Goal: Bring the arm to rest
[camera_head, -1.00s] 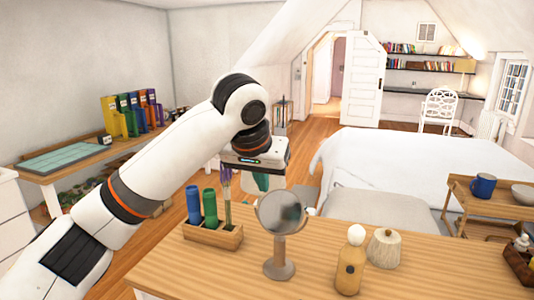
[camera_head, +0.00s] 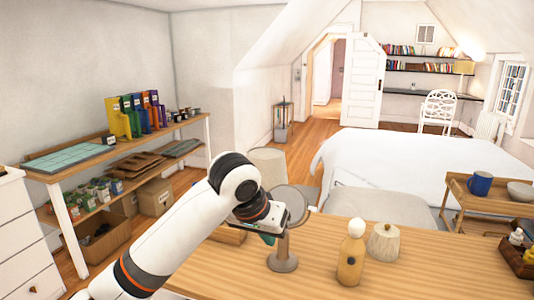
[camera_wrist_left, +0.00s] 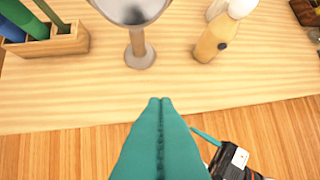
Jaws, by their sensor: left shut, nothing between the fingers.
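My left arm comes in from the lower left in the head view. Its gripper (camera_head: 268,238) is low, in front of the round mirror on a stand (camera_head: 286,262), and mostly hidden by the wrist. In the left wrist view the teal fingers (camera_wrist_left: 161,103) are pressed together with nothing between them. They point at the front edge of the wooden table (camera_wrist_left: 265,85), short of the mirror's stand (camera_wrist_left: 138,52).
A wooden holder (camera_wrist_left: 62,44) with blue and green items stands left of the mirror. A wooden bottle (camera_head: 350,262) and a ribbed, lidded jar (camera_head: 384,243) stand to the right. A dark tray (camera_head: 518,262) is at the far right. The table's front right is clear.

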